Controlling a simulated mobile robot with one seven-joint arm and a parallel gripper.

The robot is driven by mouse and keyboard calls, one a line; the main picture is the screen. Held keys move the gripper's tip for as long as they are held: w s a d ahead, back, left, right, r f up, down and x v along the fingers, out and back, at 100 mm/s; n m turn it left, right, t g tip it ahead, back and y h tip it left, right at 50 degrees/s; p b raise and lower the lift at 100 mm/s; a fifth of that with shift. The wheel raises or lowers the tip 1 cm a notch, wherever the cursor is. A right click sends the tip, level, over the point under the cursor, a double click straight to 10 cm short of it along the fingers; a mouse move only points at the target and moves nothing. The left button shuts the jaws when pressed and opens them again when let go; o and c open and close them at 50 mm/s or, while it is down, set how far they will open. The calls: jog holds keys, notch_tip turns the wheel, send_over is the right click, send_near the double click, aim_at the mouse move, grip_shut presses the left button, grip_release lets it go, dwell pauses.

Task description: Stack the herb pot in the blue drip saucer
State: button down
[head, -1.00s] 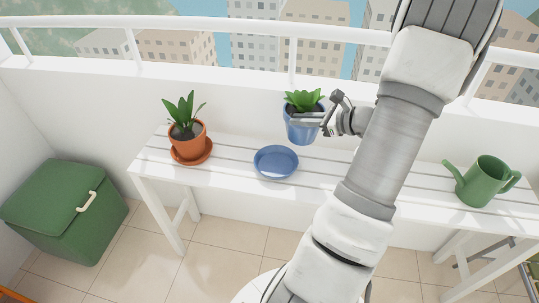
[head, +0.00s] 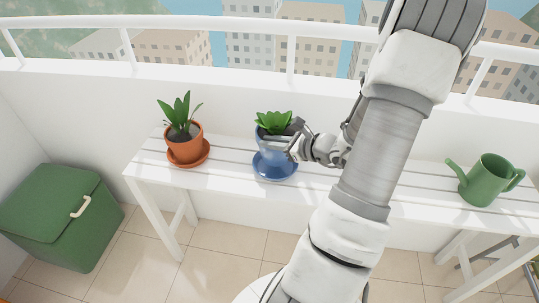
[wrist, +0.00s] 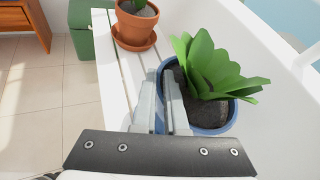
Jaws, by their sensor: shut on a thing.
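The herb pot is a blue pot with a bright green leafy plant (head: 273,122); it also shows in the wrist view, with dark soil and a blue rim (wrist: 212,131). My gripper (head: 267,145) is shut on the pot's wall at the rim, with one finger on each side of it in the wrist view (wrist: 163,88). The blue drip saucer (head: 275,174) lies on the slatted white bench, directly below the pot in the head view. The pot looks upright. My fingers hide its lower part, so I cannot tell whether it touches the saucer. The saucer is hidden in the wrist view.
A terracotta pot (head: 184,151) with a plant stands in its own saucer to the left on the bench (head: 228,170). A green watering can (head: 488,180) stands at the far right. The white balcony wall runs behind. A green lidded box (head: 55,220) stands at left.

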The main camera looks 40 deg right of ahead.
aim_at(268, 152)
jog(key=shift+w+f+b, duration=0.1)
jog(key=shift+f+b, duration=0.55)
jog(key=shift+f, duration=1.3)
jog(key=shift+f, duration=0.25)
jog(key=c, duration=1)
grip_release()
jog(key=shift+o, duration=0.2)
jog(key=shift+r, duration=0.2)
jog(key=p+v, duration=0.2)
jog(key=v, duration=1)
jog(key=shift+a, duration=0.15)
